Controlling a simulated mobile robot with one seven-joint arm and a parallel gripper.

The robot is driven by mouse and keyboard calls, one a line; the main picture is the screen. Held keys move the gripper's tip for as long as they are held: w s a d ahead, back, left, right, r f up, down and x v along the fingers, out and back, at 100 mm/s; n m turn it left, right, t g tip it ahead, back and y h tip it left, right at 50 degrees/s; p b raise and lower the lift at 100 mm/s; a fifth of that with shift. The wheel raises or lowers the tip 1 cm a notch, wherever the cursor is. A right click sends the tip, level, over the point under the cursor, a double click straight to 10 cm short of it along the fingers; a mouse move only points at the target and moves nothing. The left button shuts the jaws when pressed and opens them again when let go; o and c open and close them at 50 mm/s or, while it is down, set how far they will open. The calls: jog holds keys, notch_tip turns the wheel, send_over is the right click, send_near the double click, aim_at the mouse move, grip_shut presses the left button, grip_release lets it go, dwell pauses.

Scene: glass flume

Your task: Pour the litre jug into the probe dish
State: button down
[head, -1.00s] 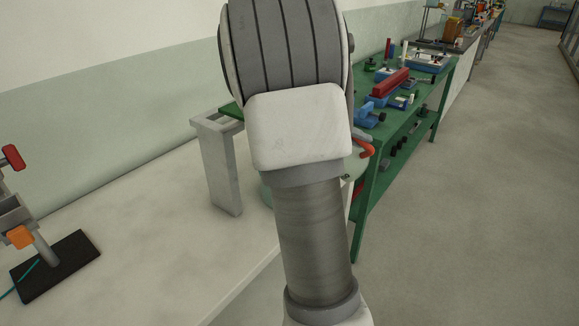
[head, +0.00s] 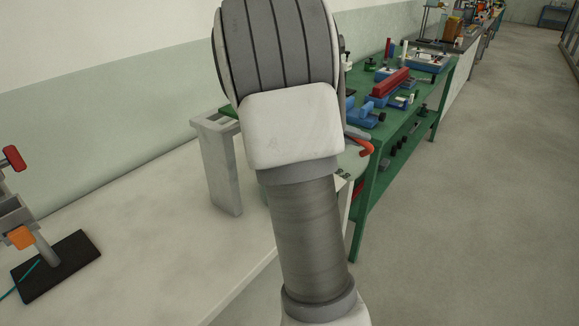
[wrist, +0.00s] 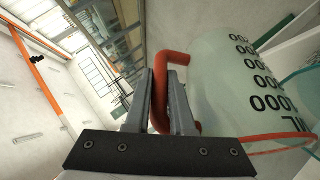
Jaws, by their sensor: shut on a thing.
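The litre jug is pale, translucent and green-tinted, with black figures on its side and an orange-red handle. Its body (wrist: 225,85) fills the right of the wrist view. My gripper (wrist: 161,78) is shut on the jug's handle (wrist: 178,58), with a grey finger on either side. In the head view my arm hides most of the jug; the orange handle (head: 360,145) shows just right of the arm. I cannot tell the jug's tilt or its contents. A clear teal-edged rim (wrist: 300,75) lies right of the jug in the wrist view; I cannot tell whether it is the probe dish.
A pale bench (head: 140,245) runs along the wall, with a grey upright block (head: 222,170) on it. A clamp stand on a black base (head: 56,266) is at the left. A green workbench (head: 385,140) with tools stands behind. The floor at right is clear.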

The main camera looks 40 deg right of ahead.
aim_at(367, 143)
jog(key=shift+w+a+r+g+h+p, duration=0.15)
jog(key=shift+w+a+r+h+p, duration=0.1)
jog(key=shift+r+h+p, duration=0.15)
jog(key=shift+w+a+r+g+h+p, duration=0.15)
jog(key=shift+a+r+h+p, duration=0.05)
jog(key=shift+r+h+p, duration=0.2)
dwell(3.6)
